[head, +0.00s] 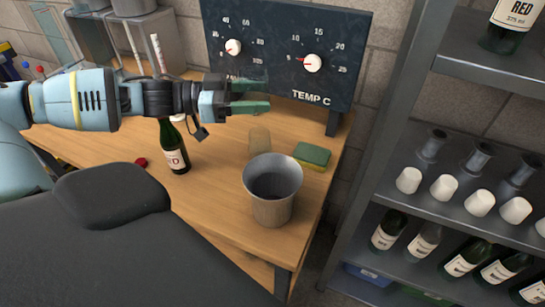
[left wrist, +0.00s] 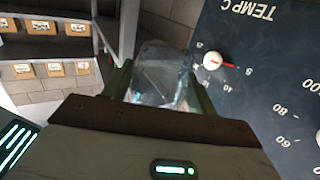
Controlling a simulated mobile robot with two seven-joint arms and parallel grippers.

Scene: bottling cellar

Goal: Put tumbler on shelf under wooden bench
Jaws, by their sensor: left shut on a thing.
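My left gripper (head: 252,97) is above the wooden bench (head: 115,145), in front of the dial panel. It is shut on a clear glass tumbler (left wrist: 160,75), which shows between the fingers in the left wrist view. In the head view the tumbler is barely visible against the dark panel. A strip of wood (head: 258,270) shows below the front edge of the bench and may be part of the lower shelf; most of the space under the bench is hidden by my own body. My right gripper is out of view.
On the bench stand a metal bucket (head: 272,190), a pale see-through cylinder (head: 259,141), a green-yellow sponge (head: 312,155) and a dark bottle (head: 174,147). The panel (head: 285,45) stands behind. A metal rack (head: 455,165) with bottles is at right.

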